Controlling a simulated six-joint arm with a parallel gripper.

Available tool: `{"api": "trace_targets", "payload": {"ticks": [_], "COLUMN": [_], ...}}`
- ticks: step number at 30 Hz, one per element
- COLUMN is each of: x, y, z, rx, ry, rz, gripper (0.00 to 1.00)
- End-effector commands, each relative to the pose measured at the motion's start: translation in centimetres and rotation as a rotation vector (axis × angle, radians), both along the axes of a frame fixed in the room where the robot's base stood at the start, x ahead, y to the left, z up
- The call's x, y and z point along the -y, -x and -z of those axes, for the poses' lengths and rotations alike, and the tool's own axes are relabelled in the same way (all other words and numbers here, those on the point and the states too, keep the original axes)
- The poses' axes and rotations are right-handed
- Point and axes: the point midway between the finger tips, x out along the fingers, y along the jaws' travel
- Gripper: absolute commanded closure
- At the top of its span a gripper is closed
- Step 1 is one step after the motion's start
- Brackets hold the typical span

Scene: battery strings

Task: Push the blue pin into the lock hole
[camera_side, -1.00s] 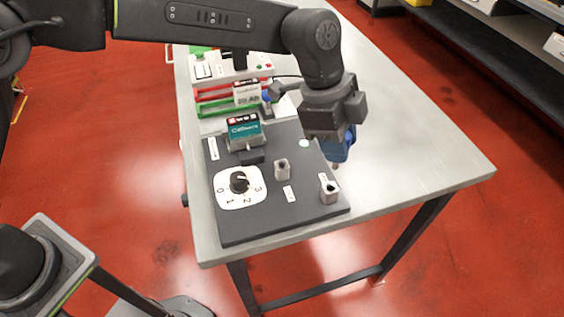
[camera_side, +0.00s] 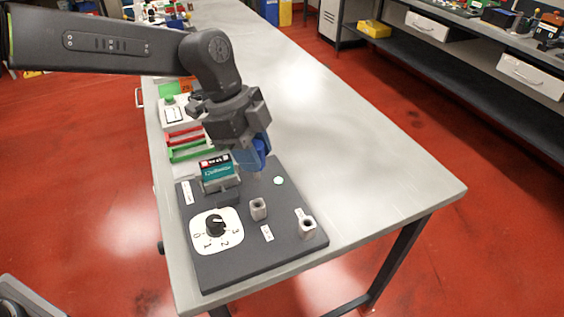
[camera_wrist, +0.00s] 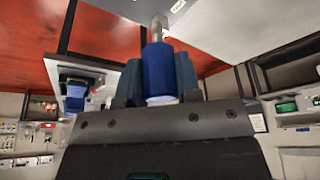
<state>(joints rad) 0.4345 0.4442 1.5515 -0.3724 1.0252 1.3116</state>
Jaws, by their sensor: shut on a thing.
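My gripper (camera_side: 255,150) is shut on the blue pin (camera_side: 262,147) and holds it above the dark board (camera_side: 235,268), tip down. In the wrist view the blue pin (camera_wrist: 158,70) sits between the fingers of my gripper (camera_wrist: 158,80), with its metal tip sticking out. Two grey posts with holes stand on the board: a middle post (camera_side: 258,209) and a right post (camera_side: 307,228). Their labels are too small to read, so I cannot tell which is the lock hole. The pin is apart from both, behind the middle post in the side view.
A teal-labelled battery (camera_side: 217,170) stands in a holder at the board's back left, close to my gripper. A dial (camera_side: 216,226) is at the front left. Red and green racks (camera_side: 186,143) lie behind. The table's right side (camera_side: 390,180) is clear.

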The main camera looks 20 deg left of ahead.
Motion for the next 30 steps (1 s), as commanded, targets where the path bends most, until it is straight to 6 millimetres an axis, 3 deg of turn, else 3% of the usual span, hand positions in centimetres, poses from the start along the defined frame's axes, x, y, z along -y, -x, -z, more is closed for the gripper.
{"api": "trace_targets", "payload": {"ticks": [14,30], "x": [-0.4,-0.4], "y": [0.0,0.0], "z": [0.4,4.8], "rx": [-0.001,-0.001], "ry": [0.0,0.001], "rz": [0.001,0.0], "gripper": [0.97,0.97]}}
